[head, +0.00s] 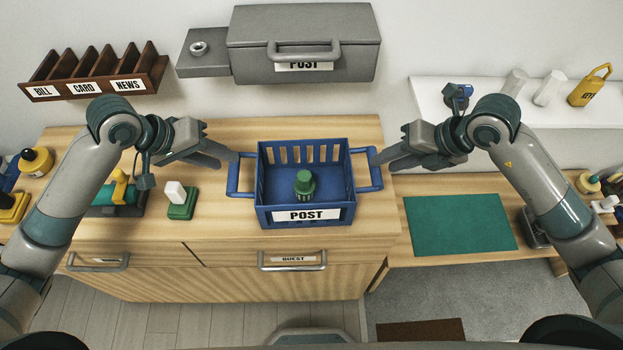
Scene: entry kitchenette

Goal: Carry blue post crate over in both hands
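The blue post crate (264,207) stands upright on the wooden cabinet top, with a white POST label on its front and a loop handle at each side. A small green round-topped item (304,185) stands inside it. My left gripper (228,160) is at the crate's left handle (233,179), its two fingers apart. My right gripper (382,162) is at the right handle (376,177), also with its fingers apart. Neither is visibly closed on a handle; whether the fingertips touch the handles is hard to tell.
A green mat (458,222) lies on the lower bench at right, with a dark item (536,230) beside it. A green-and-white stamp (181,200) stands left of the crate. A grey POST box (303,55) hangs behind. A shelf (450,98) is above the bench.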

